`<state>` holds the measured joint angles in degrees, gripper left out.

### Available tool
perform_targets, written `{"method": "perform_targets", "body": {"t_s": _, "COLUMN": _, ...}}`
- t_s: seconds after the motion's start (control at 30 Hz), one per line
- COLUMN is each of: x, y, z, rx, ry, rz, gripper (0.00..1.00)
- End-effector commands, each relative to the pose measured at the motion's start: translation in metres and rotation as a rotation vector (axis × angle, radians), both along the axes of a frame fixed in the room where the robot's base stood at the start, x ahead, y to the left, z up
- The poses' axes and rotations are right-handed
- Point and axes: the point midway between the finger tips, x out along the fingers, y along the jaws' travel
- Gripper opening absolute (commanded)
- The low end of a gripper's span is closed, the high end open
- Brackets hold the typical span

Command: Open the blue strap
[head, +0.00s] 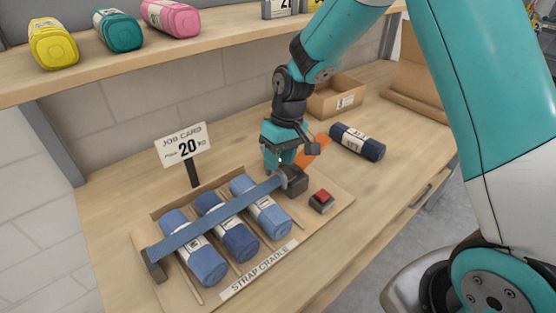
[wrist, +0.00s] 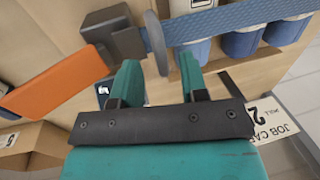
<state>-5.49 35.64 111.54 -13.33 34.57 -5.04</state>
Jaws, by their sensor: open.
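The blue strap (head: 215,215) runs across several blue rolls in the cradle, its right end at a dark buckle block (head: 295,180). In the wrist view the strap (wrist: 225,22) ends beside a thin grey disc-like tab (wrist: 157,42), next to the dark block (wrist: 108,28). My gripper (head: 281,160) is above the strap's right end, near the block. In the wrist view my gripper (wrist: 160,78) is open, its two teal fingers apart with the tab's lower part near the gap between them. Contact cannot be told. Nothing is held.
An orange flat piece (head: 318,141) lies behind the block; a red-topped button box (head: 320,201) stands to its right. A job card sign (head: 183,148) stands behind the cradle. A dark navy roll (head: 357,142) and a cardboard box (head: 334,97) are at the back right.

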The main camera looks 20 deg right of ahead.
Motion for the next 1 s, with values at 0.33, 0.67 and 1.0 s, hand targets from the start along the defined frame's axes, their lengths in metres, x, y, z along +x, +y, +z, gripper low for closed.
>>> {"method": "perform_targets", "body": {"t_s": 0.33, "x": -0.001, "y": 0.003, "z": -0.017, "rx": 0.000, "ry": -0.001, "rz": 0.001, "gripper": 0.40}}
{"method": "perform_targets", "body": {"t_s": 0.67, "x": -0.001, "y": 0.003, "z": -0.016, "rx": 0.000, "ry": -0.001, "rz": 0.001, "gripper": 0.00}}
{"method": "perform_targets", "body": {"t_s": 1.0, "x": -0.001, "y": 0.001, "z": -0.007, "rx": -0.017, "ry": -0.008, "rz": -0.004, "gripper": 0.00}}
